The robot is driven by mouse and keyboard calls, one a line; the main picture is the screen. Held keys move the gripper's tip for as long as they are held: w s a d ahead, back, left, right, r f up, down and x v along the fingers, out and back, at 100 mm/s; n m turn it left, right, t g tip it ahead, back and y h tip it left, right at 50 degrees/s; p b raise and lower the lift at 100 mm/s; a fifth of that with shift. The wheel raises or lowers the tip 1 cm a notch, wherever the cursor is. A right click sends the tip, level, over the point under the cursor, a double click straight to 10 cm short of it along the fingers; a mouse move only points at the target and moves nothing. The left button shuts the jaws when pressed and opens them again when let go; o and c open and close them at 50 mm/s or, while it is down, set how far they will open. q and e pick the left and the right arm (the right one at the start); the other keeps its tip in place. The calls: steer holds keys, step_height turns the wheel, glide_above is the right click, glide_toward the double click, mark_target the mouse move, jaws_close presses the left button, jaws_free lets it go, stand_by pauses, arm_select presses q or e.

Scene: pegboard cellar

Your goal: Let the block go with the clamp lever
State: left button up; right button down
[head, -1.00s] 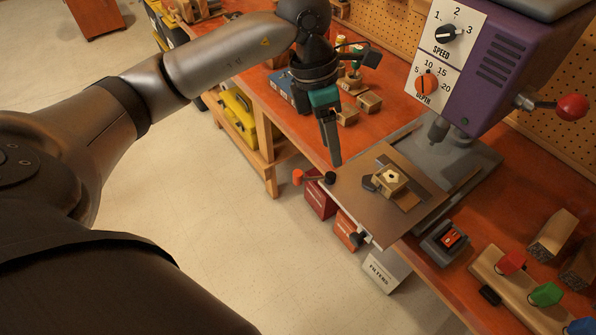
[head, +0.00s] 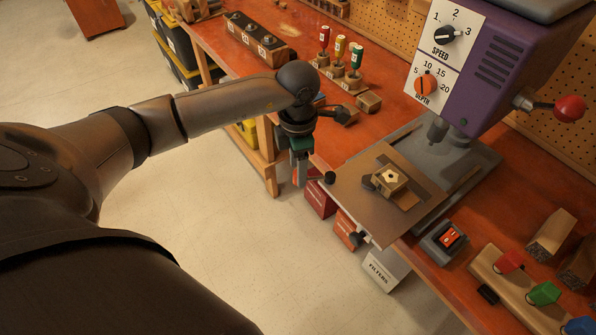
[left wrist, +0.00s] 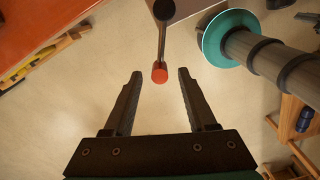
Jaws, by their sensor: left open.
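The wooden block (head: 391,181) with a star-shaped mark sits on the brown plate (head: 352,206) under the drill press. The clamp lever's black hub (head: 330,178) is at the plate's left corner. In the left wrist view the dark lever (left wrist: 162,40) ends in an orange-red tip (left wrist: 160,74). My left gripper (head: 299,181) is open and points down beside the plate. The lever's tip shows between its two fingers, with gaps on both sides. My right gripper is not in view.
The purple drill press (head: 487,70) stands behind the plate. A red-switch box (head: 444,239) is to its right. Red and orange boxes (head: 320,200) are below the bench edge. Wooden blocks with coloured-handled tools (head: 340,65) stand at the back.

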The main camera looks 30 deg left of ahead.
arm_select(q)
steer(key=shift+f, duration=1.3)
jaws_close()
steer(key=shift+r, duration=0.1)
stand_by(0.4)
